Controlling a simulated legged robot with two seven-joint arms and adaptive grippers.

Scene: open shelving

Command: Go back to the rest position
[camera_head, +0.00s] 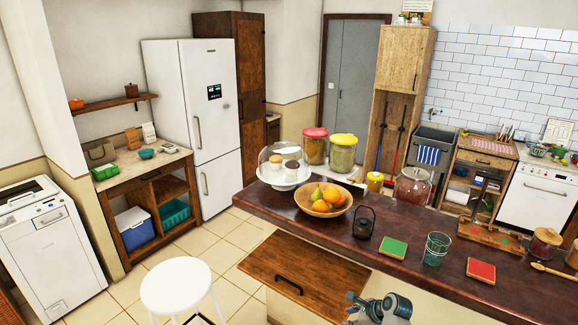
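At the bottom edge, right of the middle, a grey and teal part of my own body shows, most likely my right arm near its gripper (366,306). It is cut off by the picture edge, and I cannot make out two fingertips or anything held. It is in front of the counter's near side, below the wooden counter top (440,262). My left gripper is not in view.
A white stool (176,286) stands at the lower left. A wooden cupboard front with a dark handle (305,270) is just left of my arm. The counter bears a fruit bowl (322,206), a lantern (363,222), a glass (436,248) and jars. Tiled floor lies open at left.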

